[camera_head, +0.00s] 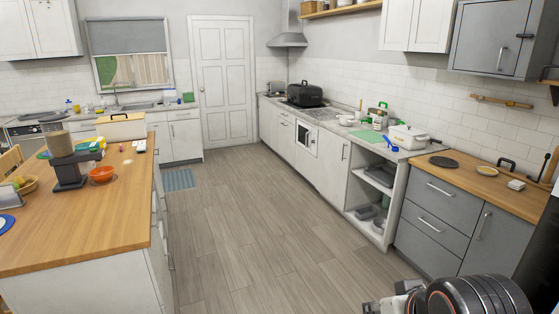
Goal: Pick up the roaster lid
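A white lidded pot (408,137) stands nearer on the same run of counter. I cannot tell for certain which cover the task names; the black roaster's top fits best. Part of my arm shows at the bottom right, with light grey parts that look like my gripper (394,303) at the bottom edge. It is far from the roaster. Its fingers are cut off, so its opening is unclear.
The floor (226,225) between island and right counters is clear. A dark round mat (444,162) lies on the near right wooden counter.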

